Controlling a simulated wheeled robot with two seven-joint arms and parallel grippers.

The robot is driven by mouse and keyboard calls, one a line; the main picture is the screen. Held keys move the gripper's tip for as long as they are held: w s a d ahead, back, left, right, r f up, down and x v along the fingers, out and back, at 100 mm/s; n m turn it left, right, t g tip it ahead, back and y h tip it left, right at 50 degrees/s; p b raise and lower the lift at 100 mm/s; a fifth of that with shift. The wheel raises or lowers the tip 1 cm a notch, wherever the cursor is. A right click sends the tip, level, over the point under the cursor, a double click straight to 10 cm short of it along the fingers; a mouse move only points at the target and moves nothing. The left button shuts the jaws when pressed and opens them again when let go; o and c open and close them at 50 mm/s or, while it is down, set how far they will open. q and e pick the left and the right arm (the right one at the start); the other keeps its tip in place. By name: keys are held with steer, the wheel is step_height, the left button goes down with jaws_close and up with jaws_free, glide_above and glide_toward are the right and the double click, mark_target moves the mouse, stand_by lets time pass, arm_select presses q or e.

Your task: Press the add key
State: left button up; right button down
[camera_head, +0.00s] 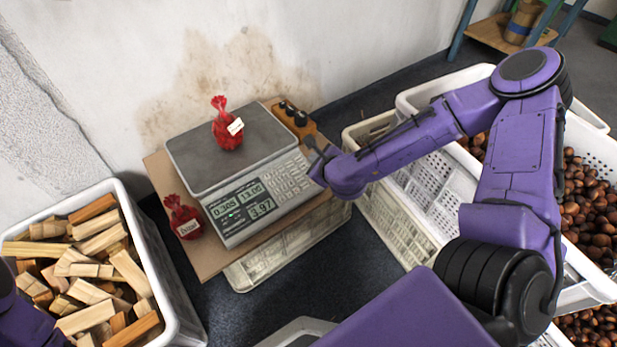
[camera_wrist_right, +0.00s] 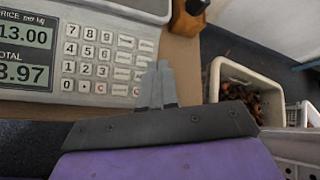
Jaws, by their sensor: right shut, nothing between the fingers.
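The scale (camera_head: 232,150) stands on a brown board, with its lit display (camera_head: 240,208) reading about 13.00 and 3.97. Its keypad (camera_head: 279,186) lies right of the display and also shows in the wrist view (camera_wrist_right: 103,62). Number keys are legible there; the labels on the right-hand keys, including any add key, are too small to read. My right gripper (camera_head: 318,165) is shut and empty at the keypad's right end. In the wrist view its fingertips (camera_wrist_right: 159,68) overlap the lower right keys; contact cannot be told. My left gripper is out of view.
A red bag (camera_head: 228,128) with a tag sits on the scale pan. Another red bag (camera_head: 182,218) stands on the board (camera_head: 160,172) left of the scale. A crate of wood blocks (camera_head: 183,300) is at left. Chestnut crates (camera_head: 482,75) are at right, behind my right arm.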

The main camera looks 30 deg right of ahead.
mark_target(306, 167)
arm_select(q)
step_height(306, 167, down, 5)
steer(key=b, duration=0.4)
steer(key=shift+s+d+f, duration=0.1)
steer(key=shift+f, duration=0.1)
arm_select(e)
steer(key=f, duration=0.1)
steer(key=w+f, duration=0.1)
steer(key=f, duration=0.3)
steer(key=shift+w+a+f, duration=0.1)
steer(key=shift+w+f, duration=0.1)
steer(key=shift+w, duration=0.2)
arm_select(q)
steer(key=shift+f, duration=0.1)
arm_select(e)
steer(key=shift+f, duration=0.1)
stand_by(0.5)
arm_select(q)
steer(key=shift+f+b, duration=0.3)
steer(key=shift+b, duration=0.2)
arm_select(e)
steer(key=shift+w+f, duration=0.1)
steer(key=shift+f, duration=0.25)
